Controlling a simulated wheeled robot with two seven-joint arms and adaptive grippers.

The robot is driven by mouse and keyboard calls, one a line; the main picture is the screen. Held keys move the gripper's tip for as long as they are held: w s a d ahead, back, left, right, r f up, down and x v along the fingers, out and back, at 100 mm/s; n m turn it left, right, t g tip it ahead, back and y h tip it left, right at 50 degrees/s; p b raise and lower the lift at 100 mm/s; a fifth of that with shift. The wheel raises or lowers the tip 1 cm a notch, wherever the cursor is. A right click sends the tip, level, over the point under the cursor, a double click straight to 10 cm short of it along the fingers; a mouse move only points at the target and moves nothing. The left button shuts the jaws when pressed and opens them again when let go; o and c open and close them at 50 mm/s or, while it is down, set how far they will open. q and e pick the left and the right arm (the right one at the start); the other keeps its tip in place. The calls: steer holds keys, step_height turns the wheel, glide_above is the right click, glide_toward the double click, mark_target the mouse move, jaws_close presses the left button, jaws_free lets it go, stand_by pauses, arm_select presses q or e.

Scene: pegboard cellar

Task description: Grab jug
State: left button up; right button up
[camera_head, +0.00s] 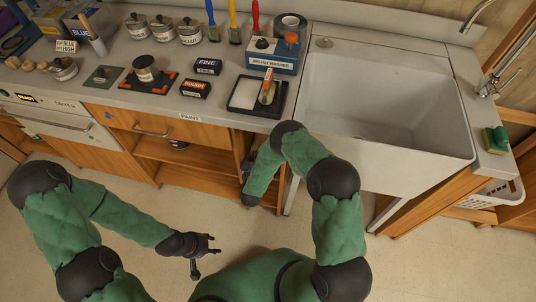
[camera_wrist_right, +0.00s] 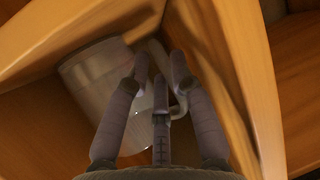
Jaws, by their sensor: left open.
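In the head view my right gripper (camera_head: 246,164) is mostly hidden at the open cabinet under the counter, and the jug is not visible there. My left gripper (camera_head: 207,256) is open and empty above the floor.
Wooden cabinet walls (camera_wrist_right: 235,70) close in around the right gripper. Above are the counter edge (camera_head: 215,117), a black tray with a brush (camera_head: 267,88), and a box marked brush washer (camera_head: 272,56). A white sink (camera_head: 385,100) stands right. Floor around my left gripper is clear.

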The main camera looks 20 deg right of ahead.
mark_target(252, 148)
steer(key=b+x, duration=0.1)
steer(key=x, duration=0.1)
steer(key=shift+w+f, duration=0.1)
steer(key=shift+w, duration=0.15)
steer(key=shift+d, duration=0.1)
jaws_close()
steer(key=shift+r+p, duration=0.25)
steer(key=shift+p, duration=0.05)
steer(key=shift+s+r+p, duration=0.1)
steer(key=shift+r+p, duration=0.2)
steer(key=shift+p, duration=0.05)
step_height(252, 148, up, 6)
steer(key=p, duration=0.3)
steer(key=shift+s+a+r, duration=0.15)
steer(key=shift+s+a, duration=0.05)
steer(key=shift+a, duration=0.05)
steer(key=s+a+p, duration=0.5)
steer(key=s+a, duration=0.5)
steer(key=s, duration=0.5)
steer(key=shift+s+a, duration=0.35)
steer(key=shift+s, duration=0.1)
stand_by(0.4)
